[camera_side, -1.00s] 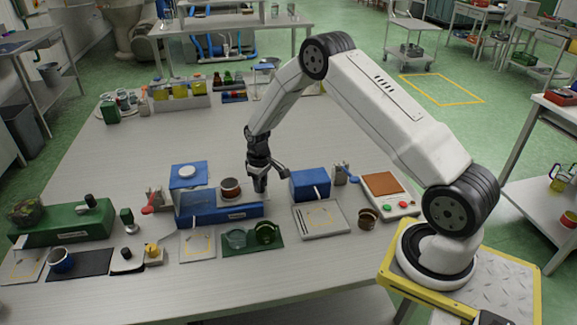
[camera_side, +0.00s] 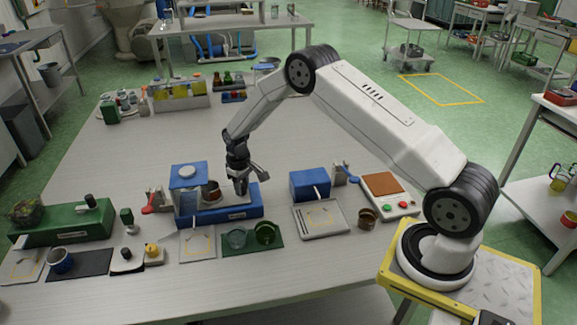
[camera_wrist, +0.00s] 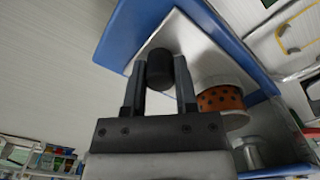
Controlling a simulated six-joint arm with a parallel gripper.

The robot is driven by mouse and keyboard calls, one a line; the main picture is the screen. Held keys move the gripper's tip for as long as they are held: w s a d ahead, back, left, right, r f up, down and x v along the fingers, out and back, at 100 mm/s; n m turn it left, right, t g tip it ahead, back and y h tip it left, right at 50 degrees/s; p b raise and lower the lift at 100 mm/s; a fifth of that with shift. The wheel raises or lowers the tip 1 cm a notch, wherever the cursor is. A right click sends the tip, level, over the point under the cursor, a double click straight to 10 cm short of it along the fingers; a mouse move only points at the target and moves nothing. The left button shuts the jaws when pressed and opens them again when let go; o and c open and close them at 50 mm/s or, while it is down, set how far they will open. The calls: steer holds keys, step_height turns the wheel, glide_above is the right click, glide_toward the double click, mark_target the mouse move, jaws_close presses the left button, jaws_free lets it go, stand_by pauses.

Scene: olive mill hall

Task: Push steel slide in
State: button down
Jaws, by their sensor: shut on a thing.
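The press has a blue base (camera_side: 232,216) and a blue head (camera_side: 187,171) in the side view. The steel slide (camera_wrist: 208,38) lies within blue edging in the wrist view. A brown cup (camera_side: 212,192) stands at the head's right side, partly under it; the wrist view shows it as a copper-coloured cup with dark holes (camera_wrist: 220,98). My gripper (camera_side: 241,190) is right of the cup, low over the base's right end. In the wrist view my gripper (camera_wrist: 160,80) is shut on a black knob (camera_wrist: 160,68) at the slide's end.
A red-handled lever (camera_side: 150,208) is just left of the press. A second blue box (camera_side: 309,184) and a button panel (camera_side: 390,197) stand to the right.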

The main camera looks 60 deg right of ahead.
steer(key=shift+w+a, duration=0.7)
steer(key=shift+c, duration=2)
jaws_free()
steer(key=shift+r, duration=0.1)
step_height(320, 180, up, 8)
steer(key=shift+f, duration=0.2)
